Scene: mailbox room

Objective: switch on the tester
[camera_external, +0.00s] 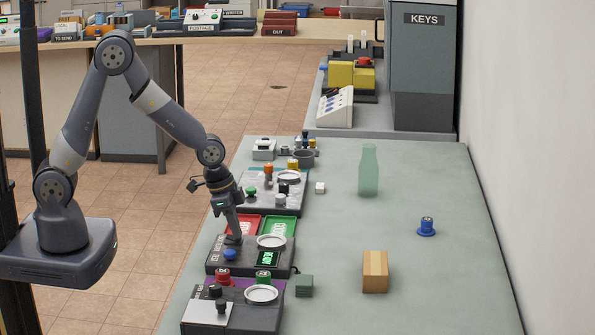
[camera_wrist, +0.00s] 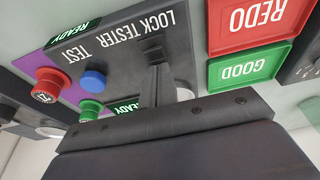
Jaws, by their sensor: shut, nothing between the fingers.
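The lock tester (camera_external: 225,267) is a dark box on the table, with a blue button (camera_external: 230,254), a lit green READY display (camera_external: 266,258) and a pale round plate (camera_external: 272,241). In the wrist view its panel (camera_wrist: 120,55) reads LOCK TESTER, with TEST beside the blue button (camera_wrist: 93,80). My gripper (camera_external: 234,240) is shut and empty, pointing down at the tester's back left part. In the wrist view its fingertips (camera_wrist: 157,72) are beside a small grey fitting (camera_wrist: 151,46), possibly a switch. I cannot tell if they touch. The gripper body hides the plate's rest.
Red REDO (camera_wrist: 248,22) and green GOOD (camera_wrist: 240,70) trays lie behind the tester.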

